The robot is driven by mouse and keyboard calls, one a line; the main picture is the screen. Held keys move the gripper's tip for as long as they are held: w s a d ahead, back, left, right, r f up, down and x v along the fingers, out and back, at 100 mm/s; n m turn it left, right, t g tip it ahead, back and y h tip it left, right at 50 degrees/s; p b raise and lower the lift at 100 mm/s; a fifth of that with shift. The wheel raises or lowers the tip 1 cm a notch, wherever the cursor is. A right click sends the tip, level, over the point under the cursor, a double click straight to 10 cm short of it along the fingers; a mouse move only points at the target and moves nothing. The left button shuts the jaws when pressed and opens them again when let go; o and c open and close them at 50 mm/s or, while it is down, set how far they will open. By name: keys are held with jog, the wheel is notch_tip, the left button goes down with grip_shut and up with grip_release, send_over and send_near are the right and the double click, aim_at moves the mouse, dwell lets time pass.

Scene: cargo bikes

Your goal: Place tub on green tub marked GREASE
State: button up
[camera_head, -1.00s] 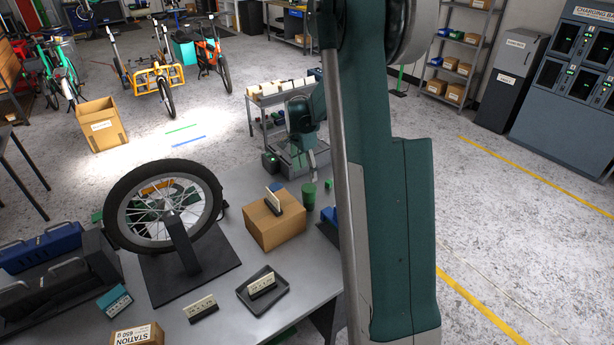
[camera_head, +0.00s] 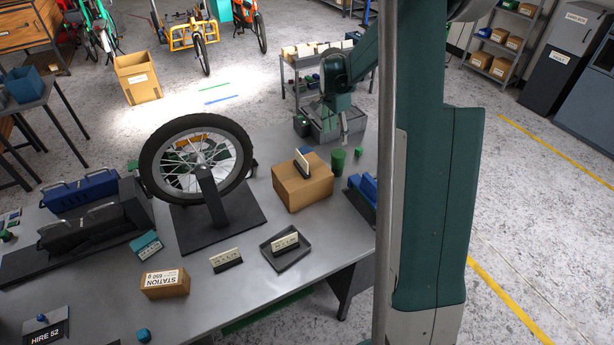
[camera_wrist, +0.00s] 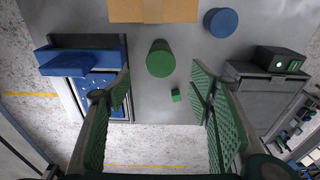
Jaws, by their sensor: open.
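A plain green tub (camera_head: 338,160) stands upright on the grey bench, just right of a cardboard box. In the wrist view the green tub (camera_wrist: 160,62) is seen from above, beyond my fingertips and apart from them; no marking on it is readable. My gripper (camera_head: 344,124) hangs at the bench's far end. In the wrist view my gripper (camera_wrist: 160,92) is open, with nothing between its fingers.
The cardboard box (camera_head: 296,187) carries an upright card. A small green cube (camera_wrist: 176,95) lies near the green tub. A wheel on a stand (camera_head: 224,209) and a dark tray (camera_head: 294,258) occupy the bench.

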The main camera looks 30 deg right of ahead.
jog(key=s+a+r+n+t, duration=0.2)
jog(key=s+a+r+n, duration=0.2)
jog(key=s+a+r, duration=0.5)
jog(key=s+a+r+n+t, duration=0.1)
jog(key=s+a+r+n, duration=0.35)
jog(key=a+r, duration=0.45)
jog(key=s+a+n+t, duration=0.2)
jog(key=s+a+n, duration=0.2)
jog(key=s+a, duration=0.4)
jog(key=s+a+n+t+y, duration=0.1)
jog(key=s+a+n, duration=0.4)
jog(key=s, duration=0.8)
jog(key=a+f+t, duration=0.1)
jog(key=a, duration=0.1)
jog(key=shift+a, duration=0.4)
